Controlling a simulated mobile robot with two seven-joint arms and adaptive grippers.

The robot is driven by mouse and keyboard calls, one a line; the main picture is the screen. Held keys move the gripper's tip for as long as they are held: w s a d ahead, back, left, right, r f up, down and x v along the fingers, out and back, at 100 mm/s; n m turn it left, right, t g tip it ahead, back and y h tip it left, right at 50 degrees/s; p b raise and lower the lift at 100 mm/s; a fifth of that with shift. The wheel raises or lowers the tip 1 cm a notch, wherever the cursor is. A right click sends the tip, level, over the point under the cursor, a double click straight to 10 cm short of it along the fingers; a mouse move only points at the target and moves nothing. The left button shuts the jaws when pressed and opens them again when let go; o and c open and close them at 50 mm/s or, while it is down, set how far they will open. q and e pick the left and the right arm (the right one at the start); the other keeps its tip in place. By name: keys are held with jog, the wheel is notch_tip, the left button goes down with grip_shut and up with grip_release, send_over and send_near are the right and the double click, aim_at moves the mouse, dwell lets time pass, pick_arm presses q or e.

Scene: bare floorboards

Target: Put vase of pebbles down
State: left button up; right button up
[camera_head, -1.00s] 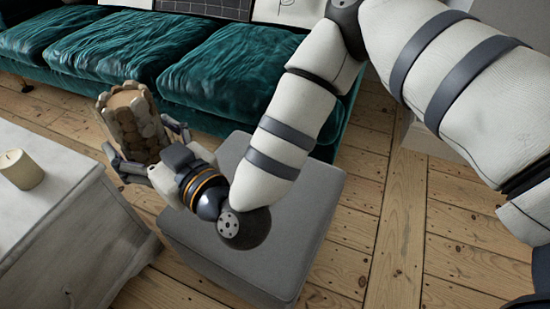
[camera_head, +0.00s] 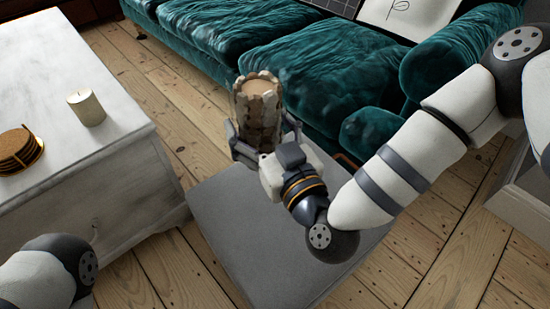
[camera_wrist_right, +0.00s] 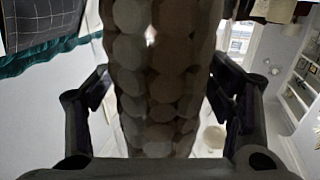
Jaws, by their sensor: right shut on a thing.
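The vase of pebbles (camera_head: 258,108) is a brown-grey pebbled cylinder with a tan top. It is roughly upright in the head view, in front of the green sofa and beyond the far end of the grey ottoman. My right gripper (camera_head: 262,140) is shut on the vase, with a finger on each side of it. In the right wrist view the vase's pebbled side (camera_wrist_right: 160,80) fills the middle, between the two dark fingers. The vase's underside is hidden by the gripper in the head view. Part of my left arm shows at the lower left, but its gripper is out of view.
A grey ottoman (camera_head: 250,230) stands below my right arm, its top bare. A whitish table (camera_head: 90,160) at the left holds a candle (camera_head: 86,107) and a stack of coasters (camera_head: 16,148). A green velvet sofa (camera_head: 330,75) runs behind. Floorboards show between them.

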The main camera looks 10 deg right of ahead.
jog(key=w+d+f+b, duration=0.2)
jog(key=d+f, duration=0.1)
jog(key=f, duration=0.1)
jog(key=w+d+f+b, duration=0.2)
jog(key=w+f, duration=0.1)
jog(key=f, duration=0.1)
jog(key=w+d+f+b, duration=0.2)
jog(key=d+f+b, duration=0.1)
jog(key=f, duration=0.1)
jog(key=shift+w+d, duration=0.3)
jog(key=shift+w, duration=0.1)
jog(key=shift+r, duration=0.25)
pick_arm(q)
jog(key=shift+g, duration=0.8)
jog(key=s+f, duration=0.2)
jog(key=f, duration=0.1)
jog(key=s+f, duration=0.1)
jog(key=f, duration=0.1)
jog(key=shift+a, duration=0.1)
pick_arm(e)
jog(key=shift+f, duration=0.15)
pick_arm(q)
jog(key=shift+f, duration=0.1)
pick_arm(e)
jog(key=o, duration=1.9)
jog(key=shift+s+f, duration=0.1)
jog(key=shift+f, duration=0.1)
jog(key=shift+o, duration=0.2)
